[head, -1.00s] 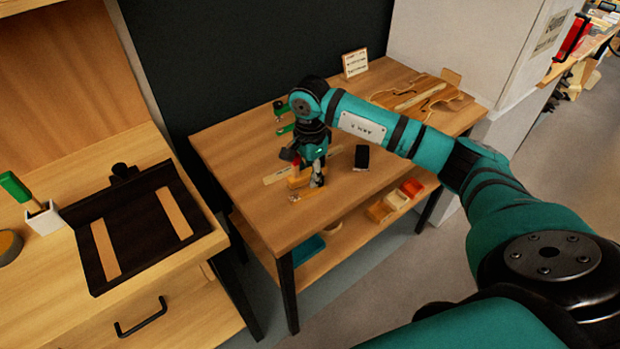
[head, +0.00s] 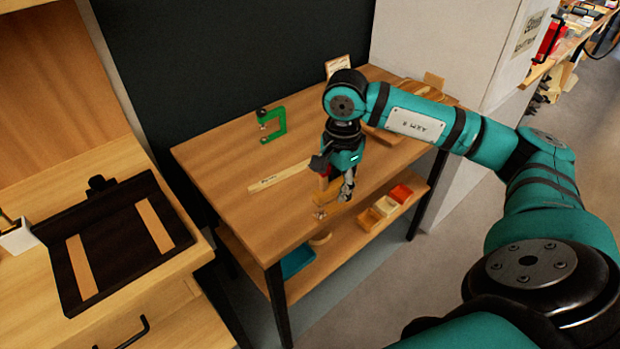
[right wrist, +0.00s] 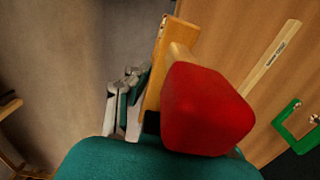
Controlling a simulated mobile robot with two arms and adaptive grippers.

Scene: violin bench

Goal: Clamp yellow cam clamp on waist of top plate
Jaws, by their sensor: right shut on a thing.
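My right gripper (head: 346,190) is above the front part of the wooden table and is shut on the yellow cam clamp (head: 331,194). In the right wrist view the clamp's orange-yellow wooden bar (right wrist: 155,75) lies beside my right gripper's grey fingers (right wrist: 128,100), and a large red block (right wrist: 205,112) covers part of it. The clamp seems to be off the tabletop. The violin top plate lies at the table's back right, mostly hidden behind my right arm; only pieces of pale wood (head: 382,136) show there. My left gripper is not in view.
The table (head: 235,200) carries a green clamp (head: 271,126), a pale ruler-like strip (head: 281,175) and a small card (head: 338,66) at the back. Small bins (head: 386,206) sit on the shelf below. A dark tray (head: 110,245) lies on the left bench. The table's left part is clear.

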